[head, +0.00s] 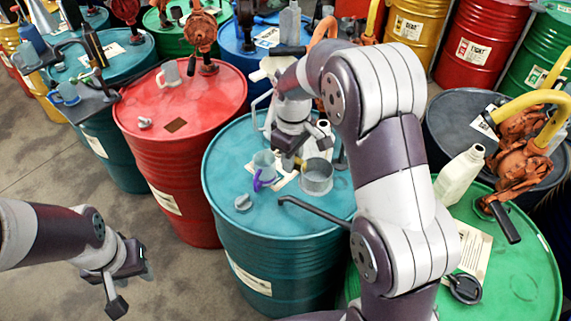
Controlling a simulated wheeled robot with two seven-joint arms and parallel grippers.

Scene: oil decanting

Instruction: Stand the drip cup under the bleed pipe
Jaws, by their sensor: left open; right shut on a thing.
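A round grey metal cup (317,181) is upright over the middle teal drum (222,205). My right gripper (302,157) comes down from above and appears shut at the cup's upper left edge. The arm partly hides this contact, and I cannot tell whether the cup touches the drum top. My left gripper (132,282) is open and empty above the floor at lower left.
A grey cap (243,202) lies on the teal drum's near left. A red drum (205,92) stands to its left. A green drum (515,285) at right bears a cream bottle (460,176) and an orange pump (508,172). Bare floor (45,165) lies at left.

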